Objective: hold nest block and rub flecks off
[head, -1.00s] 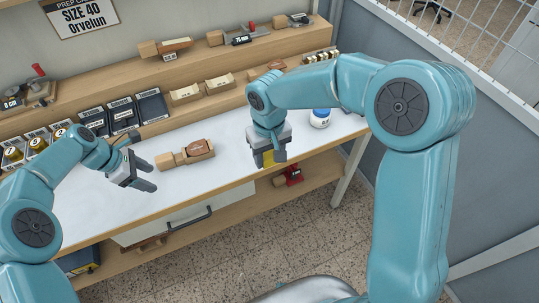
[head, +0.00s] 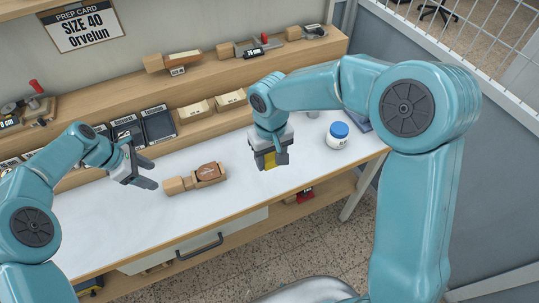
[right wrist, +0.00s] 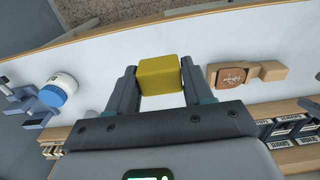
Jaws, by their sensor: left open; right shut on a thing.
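The nest block (head: 174,186) is a pale wooden block with a handle-like end, lying on the white bench top. A brown leather piece with a mark (head: 209,171) sits in its wider part; any flecks are too small to make out. Both also show in the right wrist view (right wrist: 272,70). My left gripper (head: 150,172) is open and empty, just left of the block's narrow end. My right gripper (head: 268,160) is shut on a yellow block (right wrist: 159,76), held right of the nest block and apart from it.
A white jar with a blue lid (head: 337,135) stands at the right of the bench. A stepped wooden shelf (head: 225,72) along the back holds dark labelled pads (head: 158,124), small wooden trays (head: 231,98) and tools. The bench front around the nest block is clear.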

